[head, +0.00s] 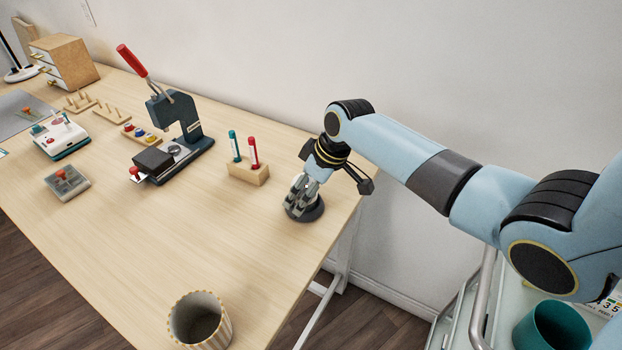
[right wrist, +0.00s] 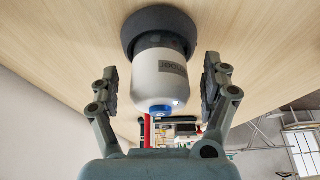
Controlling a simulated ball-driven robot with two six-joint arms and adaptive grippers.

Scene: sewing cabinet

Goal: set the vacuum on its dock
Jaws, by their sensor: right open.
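The vacuum (right wrist: 160,78) is a small white cylinder with a grey label, a dark band and a blue part at its end. In the right wrist view its dark end sits within the round dark grey dock (right wrist: 137,22), and it looks in line with it. The dock (head: 305,213) stands on the table near its right end in the head view, where my gripper mostly hides the vacuum. My right gripper (head: 303,187) is over the dock. Its open fingers (right wrist: 160,72) stand on both sides of the vacuum, with visible gaps. My left gripper is not in view.
A wooden pen holder (head: 248,174) with a teal and a red pen stands just left of the dock. A press with a red handle (head: 172,130) is farther left. A striped cup (head: 200,320) stands near the front edge. The table between them is clear.

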